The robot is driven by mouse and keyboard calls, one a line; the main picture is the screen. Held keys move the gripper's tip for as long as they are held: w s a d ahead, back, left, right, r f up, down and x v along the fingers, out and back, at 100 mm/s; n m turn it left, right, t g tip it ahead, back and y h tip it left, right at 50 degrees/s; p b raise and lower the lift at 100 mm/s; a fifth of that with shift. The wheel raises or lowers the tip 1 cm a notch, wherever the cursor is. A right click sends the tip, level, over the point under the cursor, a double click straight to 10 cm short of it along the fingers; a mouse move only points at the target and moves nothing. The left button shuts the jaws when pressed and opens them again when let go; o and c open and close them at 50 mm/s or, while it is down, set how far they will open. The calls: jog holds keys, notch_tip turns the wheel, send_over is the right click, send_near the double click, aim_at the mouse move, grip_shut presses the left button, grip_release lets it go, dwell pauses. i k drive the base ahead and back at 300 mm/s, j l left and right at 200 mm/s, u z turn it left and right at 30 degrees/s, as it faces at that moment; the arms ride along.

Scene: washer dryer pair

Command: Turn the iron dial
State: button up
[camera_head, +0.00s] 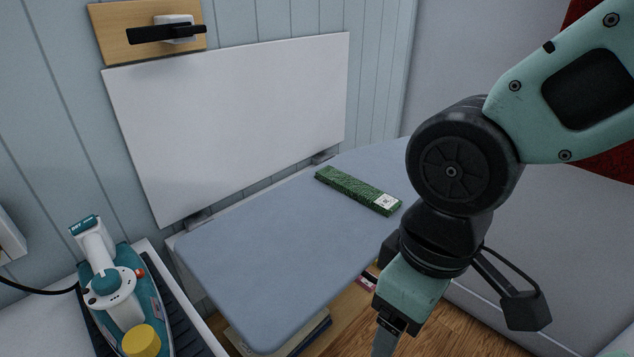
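A teal and white iron (158,310) stands at the lower left on a dark ribbed rest, partly cut off by the bottom edge. A round white part with a teal knob (107,283) sits on its body and looks like the dial. A small orange-red button (140,273) is beside it, and a yellow round cap (141,341) is nearer the bottom edge. My gripper (384,345) points down at the lower centre right, well to the right of the iron and apart from it. Its fingertips are cut off by the bottom edge, so its opening cannot be told.
A blue-grey ironing board (265,245) lies between the iron and my arm. A white panel (235,125) stands upright behind, against the panelled wall. A wooden plate with a black handle (165,33) hangs above. Books show below the board.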

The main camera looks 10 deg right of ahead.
aim_at(108, 280)
jog(key=u, duration=1.35)
